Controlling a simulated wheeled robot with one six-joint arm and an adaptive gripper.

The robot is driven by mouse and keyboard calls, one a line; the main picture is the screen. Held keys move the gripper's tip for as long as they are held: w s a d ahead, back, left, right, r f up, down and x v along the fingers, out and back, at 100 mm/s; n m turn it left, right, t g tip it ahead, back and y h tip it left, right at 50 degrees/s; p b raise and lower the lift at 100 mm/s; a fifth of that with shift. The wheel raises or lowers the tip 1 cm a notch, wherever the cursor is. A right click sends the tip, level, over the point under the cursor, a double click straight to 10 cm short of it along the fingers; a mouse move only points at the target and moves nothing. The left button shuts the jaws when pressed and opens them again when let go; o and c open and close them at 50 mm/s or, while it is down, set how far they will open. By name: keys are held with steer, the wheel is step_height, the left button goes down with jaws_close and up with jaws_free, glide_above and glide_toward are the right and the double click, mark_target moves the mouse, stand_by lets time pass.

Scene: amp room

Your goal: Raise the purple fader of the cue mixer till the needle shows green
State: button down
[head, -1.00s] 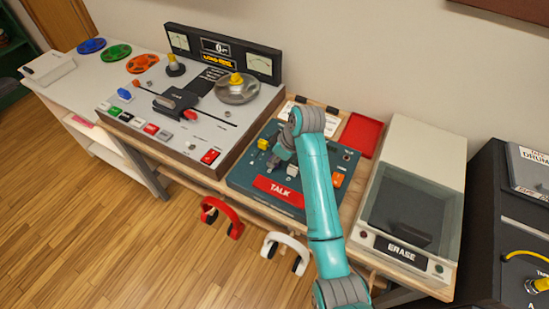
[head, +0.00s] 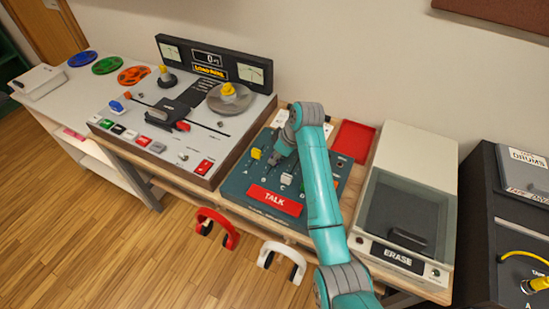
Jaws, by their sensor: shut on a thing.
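The cue mixer (head: 238,186) is the dark teal panel with a red TALK bar (head: 274,198) at the middle of the head view. A yellow fader cap (head: 256,153) shows left of my gripper (head: 275,158), and a white cap (head: 286,179) shows in front of it. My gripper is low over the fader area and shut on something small. It looks to be at the purple fader, but no purple cap shows; fingers and arm cover that spot. I cannot make out a needle on the mixer; my arm hides part of its right side.
A tape machine (head: 200,160) with two meters stands to the left. A red tray (head: 353,140) lies behind the mixer, and a box marked ERASE (head: 423,160) stands to the right. Red headphones (head: 217,226) and white headphones (head: 281,257) hang at the front edge.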

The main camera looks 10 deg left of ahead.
steer(key=c, duration=1.1)
jaws_free()
steer(key=shift+v, duration=6)
